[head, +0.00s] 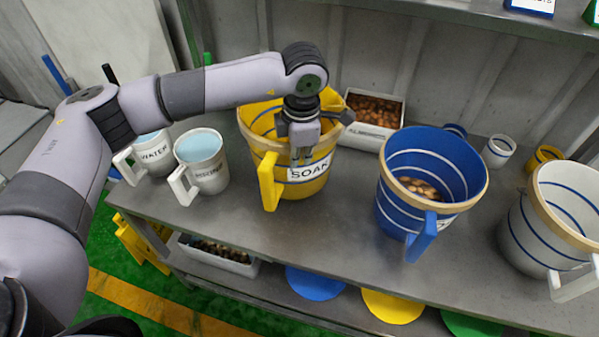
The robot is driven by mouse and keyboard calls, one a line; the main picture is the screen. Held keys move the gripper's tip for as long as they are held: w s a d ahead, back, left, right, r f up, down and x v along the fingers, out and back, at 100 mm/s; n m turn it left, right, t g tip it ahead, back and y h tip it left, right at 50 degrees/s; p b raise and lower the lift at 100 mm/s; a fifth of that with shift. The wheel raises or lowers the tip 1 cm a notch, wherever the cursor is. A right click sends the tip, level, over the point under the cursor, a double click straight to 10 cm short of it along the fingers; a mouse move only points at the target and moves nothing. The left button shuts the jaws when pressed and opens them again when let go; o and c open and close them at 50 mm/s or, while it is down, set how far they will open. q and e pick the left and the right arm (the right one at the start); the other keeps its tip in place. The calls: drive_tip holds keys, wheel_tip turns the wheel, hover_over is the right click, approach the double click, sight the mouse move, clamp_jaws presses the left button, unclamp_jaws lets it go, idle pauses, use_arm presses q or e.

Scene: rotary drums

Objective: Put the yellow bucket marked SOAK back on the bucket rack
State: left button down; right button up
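The yellow bucket marked SOAK (315,188) stands upright on the grey metal table, its label and yellow handle (268,182) facing me. My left gripper (303,158) points down at the bucket's near rim, its fingers overlapping the wall just above the label. The fingers look close to the wall, but whether they are closed on the rim is unclear. My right gripper is out of view. Blue, yellow and green discs (392,306) show on a lower level below the table's front edge; I cannot tell whether that is the bucket rack.
White WATER (153,155) and second (203,165) jugs stand left of the bucket. A blue bucket (400,208) with brown pieces inside and a white bucket (530,235) stand to the right. A white bin (362,137) is behind. Some bare table (320,235) lies in front.

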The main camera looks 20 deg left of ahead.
use_arm(q)
wheel_tip(320, 180, down, 2)
drive_tip(key=shift+f, duration=0.2)
drive_tip(key=p, duration=0.1)
hover_over(300, 197)
wheel_tip(300, 197, down, 4)
drive_tip(key=shift+f, duration=0.25)
drive_tip(key=c, duration=1.8)
unclamp_jaws()
drive_tip(key=shift+s, duration=0.1)
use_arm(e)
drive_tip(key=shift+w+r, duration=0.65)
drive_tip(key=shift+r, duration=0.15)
use_arm(q)
wheel_tip(300, 197, up, 12)
drive_tip(key=b, duration=0.3)
drive_tip(key=shift+s+d, duration=0.25)
drive_tip(key=shift+s, duration=0.2)
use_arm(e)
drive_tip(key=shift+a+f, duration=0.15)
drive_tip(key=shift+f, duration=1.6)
